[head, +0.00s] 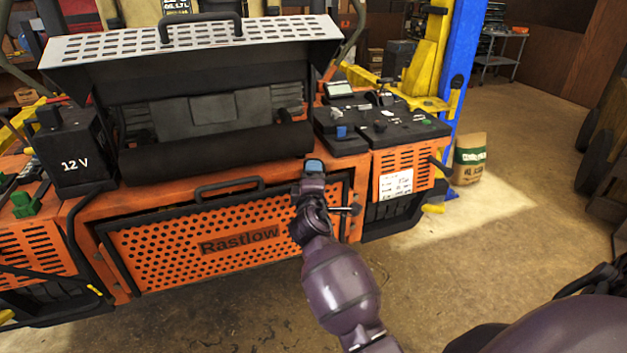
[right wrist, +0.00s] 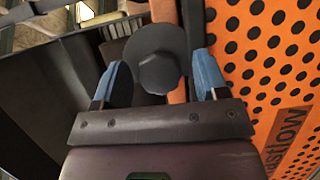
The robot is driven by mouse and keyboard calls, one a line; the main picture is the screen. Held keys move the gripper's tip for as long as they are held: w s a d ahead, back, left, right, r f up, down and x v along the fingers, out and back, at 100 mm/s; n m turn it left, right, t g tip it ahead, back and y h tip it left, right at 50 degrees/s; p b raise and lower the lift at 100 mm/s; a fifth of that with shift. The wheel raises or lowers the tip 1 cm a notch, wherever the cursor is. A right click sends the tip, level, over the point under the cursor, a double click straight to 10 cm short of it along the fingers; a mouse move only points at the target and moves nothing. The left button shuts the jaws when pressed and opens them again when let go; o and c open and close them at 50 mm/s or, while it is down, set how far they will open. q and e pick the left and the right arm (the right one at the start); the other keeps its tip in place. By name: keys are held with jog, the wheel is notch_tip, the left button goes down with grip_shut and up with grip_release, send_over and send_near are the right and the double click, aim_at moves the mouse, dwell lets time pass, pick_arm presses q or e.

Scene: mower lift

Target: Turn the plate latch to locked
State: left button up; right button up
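The orange perforated plate marked "Rastlow" (head: 180,240) forms the machine's front. My right gripper (head: 313,166) is at the plate's upper right corner, with blue-padded fingers. In the right wrist view the right gripper (right wrist: 161,62) is open, with its fingers on either side of a dark round piece with a hex-shaped head (right wrist: 158,73). This may be the plate latch; gaps show on both sides of it. In the head view my wrist hides this spot. My left gripper is not in view.
A black bar handle (head: 229,188) stands out above the plate. A control panel (head: 380,122) is at the right, and a 12 V battery (head: 75,155) at the left. A blue post (head: 465,60) and a sack (head: 470,158) stand right. The floor in front is clear.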

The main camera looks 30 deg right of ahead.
jog(key=v, duration=1)
jog(key=shift+s+a+b, duration=0.25)
jog(key=shift+s+b, duration=0.05)
jog(key=shift+b, duration=0.15)
